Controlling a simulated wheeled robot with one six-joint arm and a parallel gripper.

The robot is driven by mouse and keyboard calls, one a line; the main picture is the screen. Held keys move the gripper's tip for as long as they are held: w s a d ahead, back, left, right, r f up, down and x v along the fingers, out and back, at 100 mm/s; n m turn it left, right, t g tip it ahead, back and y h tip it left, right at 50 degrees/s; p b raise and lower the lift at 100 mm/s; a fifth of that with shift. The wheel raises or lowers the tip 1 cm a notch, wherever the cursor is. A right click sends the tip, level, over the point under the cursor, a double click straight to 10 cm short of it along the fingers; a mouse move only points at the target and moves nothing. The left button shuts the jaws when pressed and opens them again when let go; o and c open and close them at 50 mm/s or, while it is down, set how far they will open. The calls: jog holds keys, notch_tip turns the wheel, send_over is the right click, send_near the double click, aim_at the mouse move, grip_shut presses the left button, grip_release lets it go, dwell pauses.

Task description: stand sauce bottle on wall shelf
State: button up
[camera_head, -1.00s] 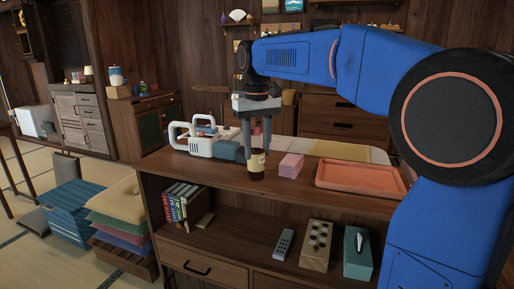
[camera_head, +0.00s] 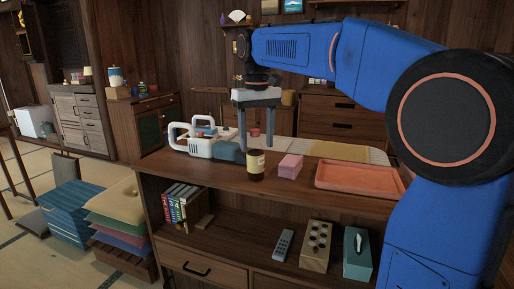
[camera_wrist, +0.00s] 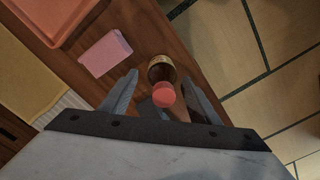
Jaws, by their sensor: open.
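The sauce bottle (camera_head: 256,165) stands upright on the top of the wooden cabinet (camera_head: 215,177). It is dark with a pale label and a red cap. My gripper (camera_head: 256,140) is open and points down over the bottle, its fingers apart. I cannot tell whether a finger touches the bottle. A wall shelf (camera_head: 357,3) shows at the top edge of the head view, partly cut off; another small shelf (camera_head: 240,24) is left of it.
A pink block (camera_head: 287,167) and an orange tray (camera_head: 358,178) lie right of the bottle. A white appliance (camera_head: 196,143) stands to its left. Books (camera_head: 180,205), a remote (camera_head: 283,244), a wooden box (camera_head: 316,246) and a tissue box (camera_head: 357,252) are on the lower shelf.

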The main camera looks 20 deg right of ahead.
notch_tip(320, 180, up, 9)
jog(key=shift+r, duration=0.1)
dwell(0.3)
